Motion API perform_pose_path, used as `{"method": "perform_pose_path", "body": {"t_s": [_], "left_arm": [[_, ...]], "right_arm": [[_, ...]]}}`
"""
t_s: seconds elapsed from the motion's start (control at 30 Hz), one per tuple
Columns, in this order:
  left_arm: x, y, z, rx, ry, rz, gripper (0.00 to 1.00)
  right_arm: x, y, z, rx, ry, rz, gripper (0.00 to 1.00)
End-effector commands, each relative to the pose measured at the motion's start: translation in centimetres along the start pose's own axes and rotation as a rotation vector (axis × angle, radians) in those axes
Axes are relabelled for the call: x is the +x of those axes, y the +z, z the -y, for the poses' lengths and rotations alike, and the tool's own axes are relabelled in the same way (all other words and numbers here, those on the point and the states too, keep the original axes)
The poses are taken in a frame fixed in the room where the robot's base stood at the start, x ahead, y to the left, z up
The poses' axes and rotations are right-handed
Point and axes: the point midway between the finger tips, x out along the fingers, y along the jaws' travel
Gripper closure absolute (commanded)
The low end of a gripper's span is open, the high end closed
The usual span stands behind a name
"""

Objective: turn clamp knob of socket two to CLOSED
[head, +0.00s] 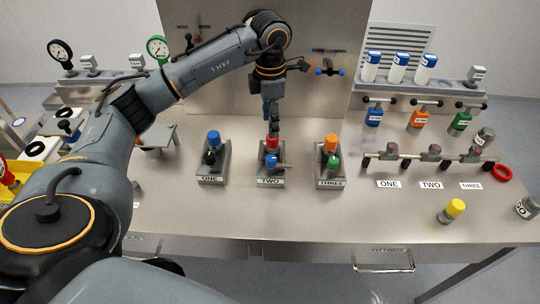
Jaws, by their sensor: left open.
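Socket two (271,178), a grey block labelled TWO, stands in the middle of the bench. A red-topped part (272,142) stands at its back, and a small blue knob (271,161) sits at its front. I cannot read any position mark on the knob. My left gripper (271,122) points down just above and behind the red top, which partly hides the fingertips. It is open. I cannot tell whether it touches the red top. My right gripper is not in view.
Socket one (212,178) with a blue top stands to the left, and socket three (329,182) with an orange top to the right. A yellow-capped vial (453,210) stands front right. The bench front is clear.

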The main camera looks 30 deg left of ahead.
Motion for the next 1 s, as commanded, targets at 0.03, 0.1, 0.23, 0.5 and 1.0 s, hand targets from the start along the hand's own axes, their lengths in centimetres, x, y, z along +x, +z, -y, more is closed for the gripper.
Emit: {"method": "perform_pose_path", "body": {"t_s": [0.03,0.1,0.23,0.5,1.0], "left_arm": [[0.2,-0.2,-0.1,-0.003,0.002,-0.010,0.46],[0.9,-0.3,-0.1,-0.003,0.000,-0.012,0.46],[3.1,-0.3,0.0,-0.002,-0.003,-0.012,0.46],[8.9,-0.3,0.1,-0.001,-0.003,-0.010,0.46],[13.6,-0.2,0.0,-0.001,0.000,-0.005,0.46]], "right_arm": [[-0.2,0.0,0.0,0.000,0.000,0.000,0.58],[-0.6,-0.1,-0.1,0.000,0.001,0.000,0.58],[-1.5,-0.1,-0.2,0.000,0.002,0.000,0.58],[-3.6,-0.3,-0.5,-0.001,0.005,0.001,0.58],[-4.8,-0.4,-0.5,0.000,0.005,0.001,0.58]]}}
